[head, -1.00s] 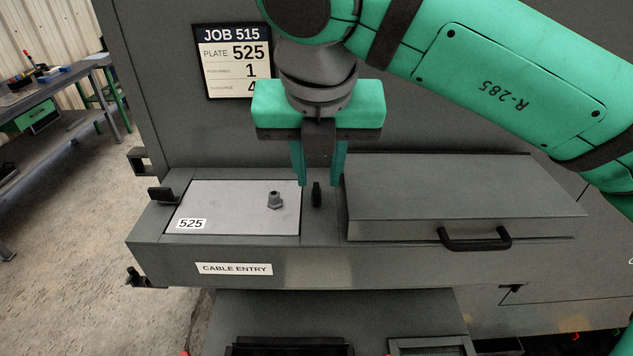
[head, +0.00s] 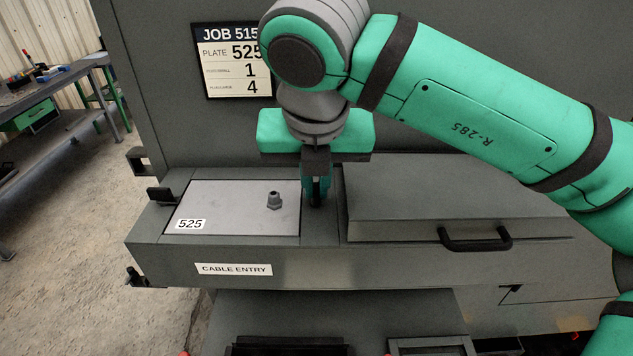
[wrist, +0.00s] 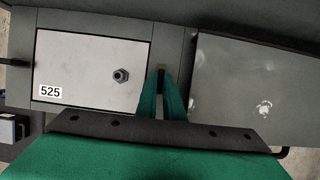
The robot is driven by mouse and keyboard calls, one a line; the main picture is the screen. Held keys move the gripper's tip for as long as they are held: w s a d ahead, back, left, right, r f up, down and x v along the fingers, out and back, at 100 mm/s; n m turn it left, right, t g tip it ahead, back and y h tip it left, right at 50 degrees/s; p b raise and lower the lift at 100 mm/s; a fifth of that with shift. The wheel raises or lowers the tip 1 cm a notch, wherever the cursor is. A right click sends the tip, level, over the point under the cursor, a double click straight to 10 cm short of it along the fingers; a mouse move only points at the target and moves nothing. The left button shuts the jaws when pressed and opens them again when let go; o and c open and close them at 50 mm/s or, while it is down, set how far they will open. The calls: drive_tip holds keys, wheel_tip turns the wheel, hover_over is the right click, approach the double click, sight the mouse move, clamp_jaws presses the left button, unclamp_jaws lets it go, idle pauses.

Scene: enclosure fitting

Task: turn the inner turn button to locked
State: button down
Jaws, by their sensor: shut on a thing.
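The inner turn button (head: 316,188) is a small black lever beside the right edge of the plate marked 525 (head: 240,205). My gripper (head: 316,198) points down over it, its two teal fingers close together and shut on it. In the wrist view the button (wrist: 160,74) shows as a dark strip at the fingertips (wrist: 162,88), lying along the plate's right edge rather than across the plate. The fingers hide most of it. The outer turn button (head: 161,195) is black and sits at the plate's left edge.
A grey cover (head: 450,200) with a black handle (head: 475,240) stands close to the right of my fingers. A hex cable fitting (head: 274,201) rises from the plate to the left. A job sign (head: 233,85) hangs behind.

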drive_tip(key=shift+n, duration=0.3)
drive_tip(key=n, duration=0.1)
drive_tip(key=n+y, duration=0.1)
drive_tip(key=n, duration=0.1)
drive_tip(key=shift+d+y, duration=0.2)
drive_tip(key=shift+y, duration=0.1)
drive_tip(key=n, duration=0.2)
drive_tip(key=n+g+y, duration=0.1)
drive_tip(key=n, duration=0.2)
drive_tip(key=shift+w+d+y, duration=0.1)
drive_tip(key=shift+y, duration=0.2)
drive_tip(key=n+g, duration=0.1)
drive_tip(key=n, duration=0.1)
drive_tip(key=n+y, duration=0.1)
drive_tip(key=n, duration=0.1)
drive_tip(key=shift+w+n+g, duration=0.15)
drive_tip(key=shift+n+g, duration=0.15)
drive_tip(key=shift+g, duration=0.1)
drive_tip(key=n+g, duration=0.1)
drive_tip(key=n, duration=0.3)
drive_tip(key=shift+d+n+g, duration=0.1)
drive_tip(key=shift+n+g, duration=0.2)
drive_tip(key=shift+g, duration=0.1)
drive_tip(key=shift+w, duration=0.1)
drive_tip(key=c, duration=1.9)
unclamp_jaws()
drive_tip(key=shift+o, duration=0.2)
